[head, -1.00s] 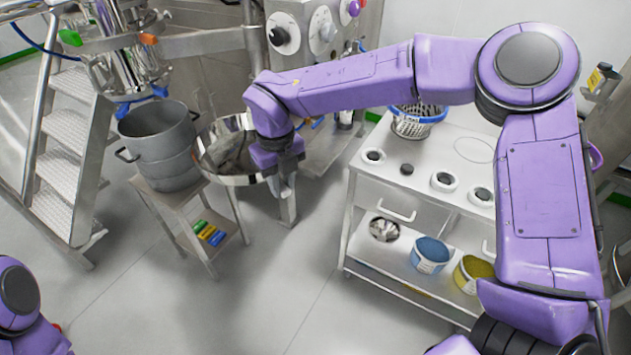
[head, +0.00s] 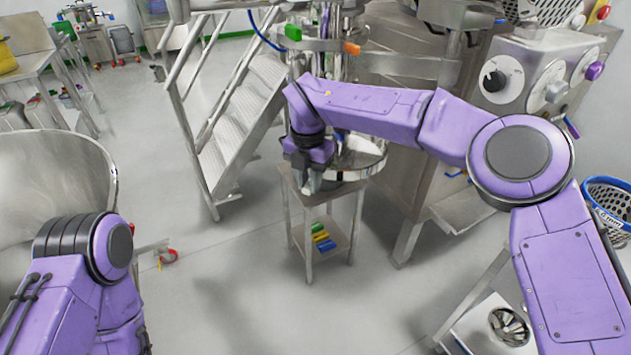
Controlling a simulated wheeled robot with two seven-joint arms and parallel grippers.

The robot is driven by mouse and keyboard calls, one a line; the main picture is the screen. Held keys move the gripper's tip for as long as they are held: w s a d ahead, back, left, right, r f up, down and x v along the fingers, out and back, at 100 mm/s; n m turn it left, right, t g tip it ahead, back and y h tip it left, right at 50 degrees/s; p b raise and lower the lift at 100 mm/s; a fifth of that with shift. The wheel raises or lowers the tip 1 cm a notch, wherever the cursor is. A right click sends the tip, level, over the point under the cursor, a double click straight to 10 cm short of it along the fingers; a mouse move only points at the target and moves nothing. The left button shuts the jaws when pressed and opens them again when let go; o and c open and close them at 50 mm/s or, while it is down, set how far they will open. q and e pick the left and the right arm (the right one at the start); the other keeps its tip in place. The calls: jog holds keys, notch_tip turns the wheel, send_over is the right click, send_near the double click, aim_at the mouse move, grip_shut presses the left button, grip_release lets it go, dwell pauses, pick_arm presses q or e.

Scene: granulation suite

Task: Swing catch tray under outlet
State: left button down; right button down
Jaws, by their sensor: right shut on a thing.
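The catch tray (head: 367,165) is a shallow, shiny steel bowl in the middle of the head view, partly hidden behind my right forearm. My right gripper (head: 311,186) is shut at its left side, on the tray's rim or handle; the exact contact is hidden by the wrist. The tray is above a small steel stand (head: 322,222); I cannot tell whether it touches it. The outlet column with green and orange handles (head: 316,45) rises behind my forearm, and its lower end is mostly hidden. My left arm is at the lower left, with its gripper outside the picture.
Steel steps (head: 238,118) stand to the left of the stand. A control panel with knobs (head: 545,85) is at the upper right. A blue-rimmed basket (head: 610,205) is at the right edge. A large steel vessel (head: 55,175) is at the left. The floor in front is clear.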

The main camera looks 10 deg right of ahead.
jog(key=shift+w+a+r, duration=0.1)
jog(key=shift+w+a, duration=0.1)
jog(key=c, duration=1)
grip_release()
jog(key=shift+o, duration=0.2)
jog(key=shift+s+a, duration=0.1)
jog(key=shift+a, duration=0.05)
jog(key=shift+r, duration=0.2)
notch_tip(320, 180, up, 10)
jog(key=shift+r, duration=0.15)
